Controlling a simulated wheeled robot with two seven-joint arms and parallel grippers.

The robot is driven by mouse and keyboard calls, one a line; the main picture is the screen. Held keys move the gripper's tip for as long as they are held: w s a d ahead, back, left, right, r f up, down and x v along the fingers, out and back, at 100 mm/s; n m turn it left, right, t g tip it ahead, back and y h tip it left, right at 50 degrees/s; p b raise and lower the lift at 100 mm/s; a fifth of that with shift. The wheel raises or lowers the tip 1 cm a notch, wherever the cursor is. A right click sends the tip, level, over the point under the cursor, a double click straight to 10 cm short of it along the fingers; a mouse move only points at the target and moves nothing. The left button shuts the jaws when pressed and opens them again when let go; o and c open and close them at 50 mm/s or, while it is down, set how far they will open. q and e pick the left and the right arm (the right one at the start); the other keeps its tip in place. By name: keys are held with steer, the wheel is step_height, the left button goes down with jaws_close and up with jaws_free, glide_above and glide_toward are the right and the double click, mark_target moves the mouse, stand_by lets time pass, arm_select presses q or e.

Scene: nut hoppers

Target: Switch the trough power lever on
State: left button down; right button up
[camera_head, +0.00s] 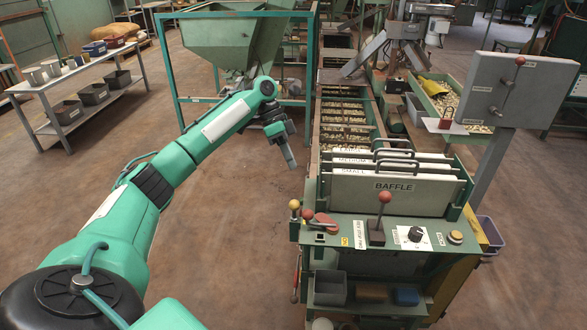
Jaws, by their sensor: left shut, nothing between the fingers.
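A grey box (533,84) on a slanted post stands at the upper right. A lever with a red ball knob (519,61) is on its face; its arm slants from the knob down to the left. The labels beside it are too small to read. Another red-knobbed lever (385,197) stands upright on the green control panel (425,238) at the front of the trough. I cannot tell from the labels which is the trough power lever. My left gripper (290,162) is shut and empty, in the air left of the trough, apart from both levers. My right gripper is not in view.
Baffle plates (393,196) with handles stand in the trough behind the panel. A yellow-knobbed lever (294,206) and a dial (415,234) are also on the panel. A green hopper (220,42) in a frame stands behind my left arm. Open floor lies left of the trough.

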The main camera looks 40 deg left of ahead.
arm_select(q)
steer(key=x, duration=0.3)
steer(key=s+p+x, duration=0.1)
steer(key=x, duration=0.2)
steer(key=s+d+x, duration=0.1)
steer(key=x, duration=0.2)
steer(key=shift+d+r+p, duration=0.15)
steer(key=shift+p, duration=0.15)
steer(key=shift+s+d, duration=0.4)
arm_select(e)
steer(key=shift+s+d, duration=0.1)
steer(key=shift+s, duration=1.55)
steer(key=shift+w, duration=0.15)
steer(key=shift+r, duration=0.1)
